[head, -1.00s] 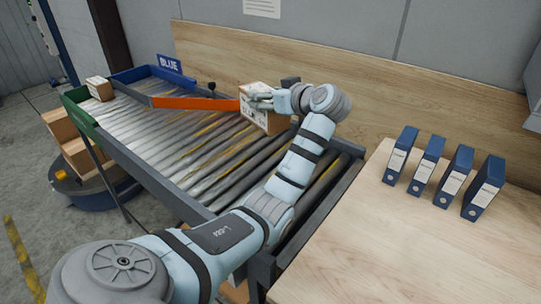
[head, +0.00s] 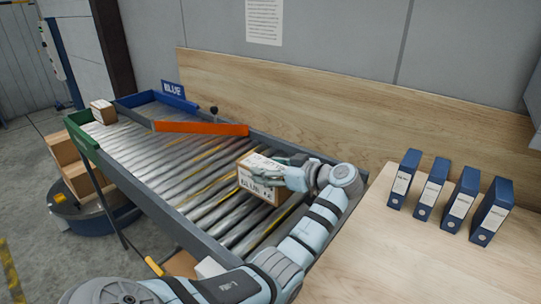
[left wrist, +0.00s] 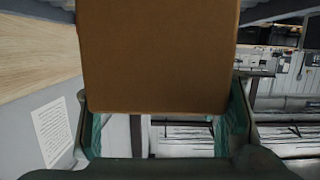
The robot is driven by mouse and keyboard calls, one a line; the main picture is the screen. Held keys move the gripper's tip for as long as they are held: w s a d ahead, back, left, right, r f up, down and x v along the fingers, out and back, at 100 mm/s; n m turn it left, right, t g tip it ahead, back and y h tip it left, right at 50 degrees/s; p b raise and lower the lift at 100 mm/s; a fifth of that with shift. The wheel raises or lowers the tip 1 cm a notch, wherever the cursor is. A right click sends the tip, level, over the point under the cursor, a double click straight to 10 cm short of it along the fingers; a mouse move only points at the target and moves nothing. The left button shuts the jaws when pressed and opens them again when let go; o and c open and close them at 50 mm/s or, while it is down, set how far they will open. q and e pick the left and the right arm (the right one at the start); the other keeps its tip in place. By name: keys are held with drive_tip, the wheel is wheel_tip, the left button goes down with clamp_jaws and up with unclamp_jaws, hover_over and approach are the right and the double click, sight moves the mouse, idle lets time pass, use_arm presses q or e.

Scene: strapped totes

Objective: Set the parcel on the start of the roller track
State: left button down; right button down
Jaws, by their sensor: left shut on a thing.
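The parcel (head: 258,184) is a cardboard box with a white label reading BLUE, at the near right end of the roller track (head: 184,185). My left gripper (head: 268,172) is shut on it, with its fingers across the box. In the left wrist view the parcel (left wrist: 155,55) fills the upper middle as a plain brown face between the fingers. The box looks at or just above the rollers; I cannot tell whether it touches them. My right gripper is not in view.
An orange diverter bar (head: 200,128) crosses the track beyond the parcel, beside a blue-walled lane with a BLUE sign (head: 173,89). Another small box (head: 103,111) sits at the far left end. Several blue binders (head: 432,187) stand on the wooden table (head: 420,255) at right.

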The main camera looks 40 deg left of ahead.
use_arm(q)
wheel_tip(320, 180, down, 4)
drive_tip(key=shift+r, duration=0.25)
drive_tip(key=c, duration=0.5)
unclamp_jaws()
drive_tip(key=shift+s, duration=0.1)
drive_tip(key=shift+d, duration=0.1)
drive_tip(key=v, duration=1.2)
drive_tip(key=shift+b, duration=0.45)
